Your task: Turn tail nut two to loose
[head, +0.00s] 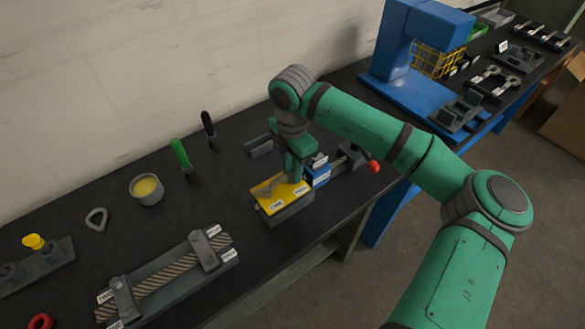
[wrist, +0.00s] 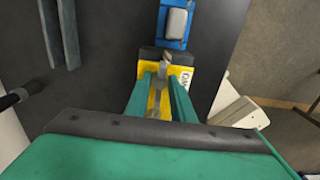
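My gripper (wrist: 162,80) reaches down over a yellow-topped block (head: 268,207) near the bench's front edge. Its two green fingers stand apart on either side of a grey metal piece (wrist: 158,92), perhaps a spanner, lying along the yellow top (wrist: 186,78). Yellow shows between the fingers and the piece, and I cannot tell whether they touch it. In the head view the gripper (head: 294,178) partly covers this block. White labels are on the block; their words are too small to read surely. I cannot make out which part is tail nut two.
A blue vice (head: 318,176) with a red-knobbed handle (head: 374,167) stands just right of the block. A clamped rope-like fixture (head: 165,278) lies front left. A blue press (head: 400,60) is farther right.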

